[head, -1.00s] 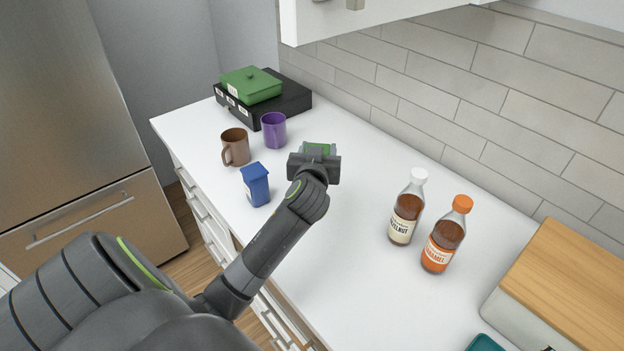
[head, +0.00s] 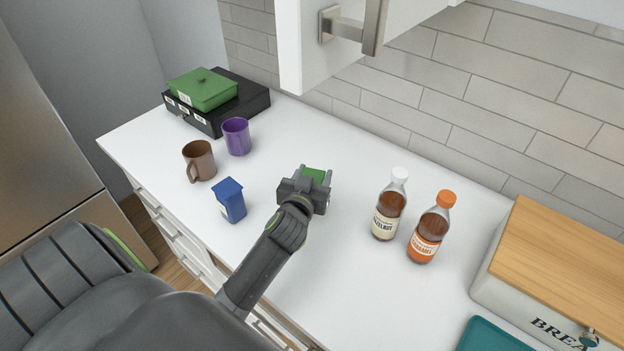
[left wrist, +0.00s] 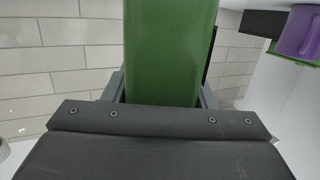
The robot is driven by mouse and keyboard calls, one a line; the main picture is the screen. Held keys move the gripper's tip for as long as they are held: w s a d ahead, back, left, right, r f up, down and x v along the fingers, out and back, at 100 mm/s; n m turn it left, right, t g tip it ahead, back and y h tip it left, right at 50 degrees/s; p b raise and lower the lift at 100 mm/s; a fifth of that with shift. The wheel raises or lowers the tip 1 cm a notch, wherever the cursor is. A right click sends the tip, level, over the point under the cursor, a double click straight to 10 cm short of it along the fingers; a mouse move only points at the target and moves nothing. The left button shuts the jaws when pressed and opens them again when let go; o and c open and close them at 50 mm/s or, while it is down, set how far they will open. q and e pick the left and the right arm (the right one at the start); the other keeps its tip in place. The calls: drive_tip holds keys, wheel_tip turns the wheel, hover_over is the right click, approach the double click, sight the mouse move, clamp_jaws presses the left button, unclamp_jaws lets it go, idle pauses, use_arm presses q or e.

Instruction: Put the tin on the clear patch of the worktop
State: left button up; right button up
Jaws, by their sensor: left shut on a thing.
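My left gripper (head: 314,183) is shut on a green tin (head: 315,175) over the middle of the white worktop (head: 300,270). In the left wrist view the tin (left wrist: 170,50) stands between the two fingers and fills the upper middle. In the head view the gripper body hides most of the tin, so I cannot tell whether its base touches the worktop. My right gripper is not in view.
Right are two syrup bottles (head: 388,207) (head: 430,232) and a bread bin (head: 545,265).

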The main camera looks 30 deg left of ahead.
use_arm(q)
wheel_tip(320, 180, down, 2)
drive_tip(key=shift+f, duration=0.2)
drive_tip(key=o, duration=1.2)
drive_tip(key=shift+c, duration=0.2)
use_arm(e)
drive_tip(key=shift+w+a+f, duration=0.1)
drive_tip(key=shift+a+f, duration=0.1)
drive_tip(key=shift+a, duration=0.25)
use_arm(q)
drive_tip(key=shift+r, duration=0.1)
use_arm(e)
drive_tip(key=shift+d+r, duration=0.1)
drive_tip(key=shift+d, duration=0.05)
